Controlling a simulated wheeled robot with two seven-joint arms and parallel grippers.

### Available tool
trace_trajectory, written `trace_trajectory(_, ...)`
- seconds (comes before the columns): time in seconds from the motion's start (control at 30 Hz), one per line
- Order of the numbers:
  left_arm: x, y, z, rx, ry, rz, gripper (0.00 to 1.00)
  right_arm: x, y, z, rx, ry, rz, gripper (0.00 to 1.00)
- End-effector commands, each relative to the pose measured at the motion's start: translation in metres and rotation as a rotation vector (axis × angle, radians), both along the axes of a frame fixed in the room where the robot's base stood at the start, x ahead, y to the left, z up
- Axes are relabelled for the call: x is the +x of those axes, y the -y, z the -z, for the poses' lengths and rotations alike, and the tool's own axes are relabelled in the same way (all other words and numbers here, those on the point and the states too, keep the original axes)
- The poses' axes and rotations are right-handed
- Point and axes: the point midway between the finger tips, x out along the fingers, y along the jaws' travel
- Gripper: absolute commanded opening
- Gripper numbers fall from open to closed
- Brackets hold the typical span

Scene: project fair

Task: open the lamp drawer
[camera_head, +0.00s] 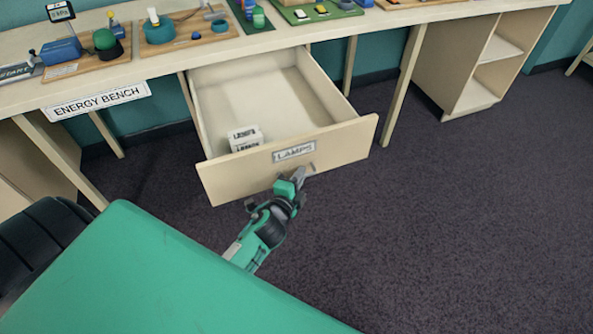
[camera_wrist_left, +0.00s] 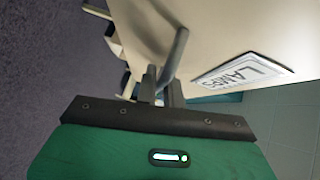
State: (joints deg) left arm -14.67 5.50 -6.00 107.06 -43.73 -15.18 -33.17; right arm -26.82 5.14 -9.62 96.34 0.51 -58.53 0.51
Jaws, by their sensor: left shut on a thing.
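The lamp drawer (camera_head: 235,178) is pulled well out from under the bench in the head view, with a "LAMPS" label on its front. Its inside shows, with small white labelled boxes (camera_head: 245,138) near the front left corner. My left gripper (camera_head: 299,176) is at the drawer front, just below the label, shut on the drawer's handle (camera_head: 312,168). In the left wrist view the handle (camera_wrist_left: 177,52) is a grey bar running to the fingers (camera_wrist_left: 160,90), beside the "LAMPS" label (camera_wrist_left: 240,75). The fingers partly hide the handle. My right gripper is not in view.
The energy bench (camera_head: 180,62) stands above the drawer, with several project models on its top. Its legs stand on both sides of the drawer. An open shelf unit (camera_head: 475,97) is at the right. The dark carpet (camera_head: 450,230) is clear at the right.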

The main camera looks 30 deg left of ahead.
Motion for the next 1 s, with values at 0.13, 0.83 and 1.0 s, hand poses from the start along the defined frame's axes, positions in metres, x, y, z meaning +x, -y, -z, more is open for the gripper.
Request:
trace_trajectory(0.13,-0.001,0.001,0.001,0.0,-0.001,0.0,0.0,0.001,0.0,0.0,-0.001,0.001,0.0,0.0)
trace_trajectory(0.83,-0.005,0.001,0.0,0.0,-0.001,0.0,0.3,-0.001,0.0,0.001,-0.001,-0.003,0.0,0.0)
trace_trajectory(1.0,-0.026,0.002,-0.002,-0.001,-0.002,-0.001,0.3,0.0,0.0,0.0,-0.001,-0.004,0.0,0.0)
